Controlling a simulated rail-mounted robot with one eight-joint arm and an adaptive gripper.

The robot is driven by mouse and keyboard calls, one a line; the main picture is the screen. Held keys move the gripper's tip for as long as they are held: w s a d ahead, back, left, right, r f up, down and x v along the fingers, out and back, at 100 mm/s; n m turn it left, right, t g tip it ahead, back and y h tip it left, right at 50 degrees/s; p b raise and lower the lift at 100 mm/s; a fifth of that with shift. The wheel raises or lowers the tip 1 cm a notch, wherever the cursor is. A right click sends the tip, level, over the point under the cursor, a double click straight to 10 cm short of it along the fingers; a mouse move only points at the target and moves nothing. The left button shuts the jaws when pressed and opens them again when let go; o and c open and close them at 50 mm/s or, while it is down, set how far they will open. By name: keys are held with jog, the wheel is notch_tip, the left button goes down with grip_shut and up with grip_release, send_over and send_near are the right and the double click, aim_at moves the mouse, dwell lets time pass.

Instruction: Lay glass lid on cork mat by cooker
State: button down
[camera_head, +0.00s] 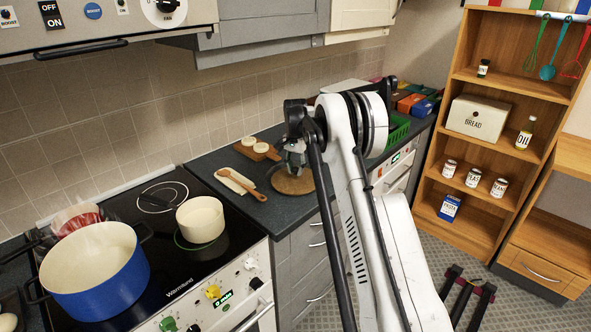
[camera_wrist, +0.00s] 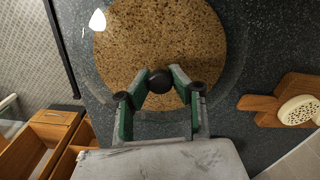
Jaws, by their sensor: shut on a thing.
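The round brown cork mat (camera_head: 293,183) lies on the dark counter to the right of the cooker. In the wrist view the speckled mat (camera_wrist: 160,38) fills the upper middle. The clear glass lid (camera_wrist: 238,75) shows as a faint round rim reaching beyond the mat, with a black knob (camera_wrist: 160,81). My gripper (camera_wrist: 160,86), with green pads, is shut on that knob. In the head view my gripper (camera_head: 295,158) is over the mat, and my arm hides part of the area. I cannot tell whether the lid touches the mat.
The black cooker (camera_head: 150,215) carries a blue pot (camera_head: 97,283) and a cream pot (camera_head: 201,221). A wooden spoon (camera_head: 243,186) lies left of the mat. A wooden board (camera_head: 258,151) with round pale items lies behind it. A green crate (camera_head: 398,130) stands farther right.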

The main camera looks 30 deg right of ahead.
jog(key=shift+f, duration=0.2)
jog(key=c, duration=1.6)
grip_release()
jog(key=shift+o, duration=0.2)
jog(key=shift+r, duration=0.1)
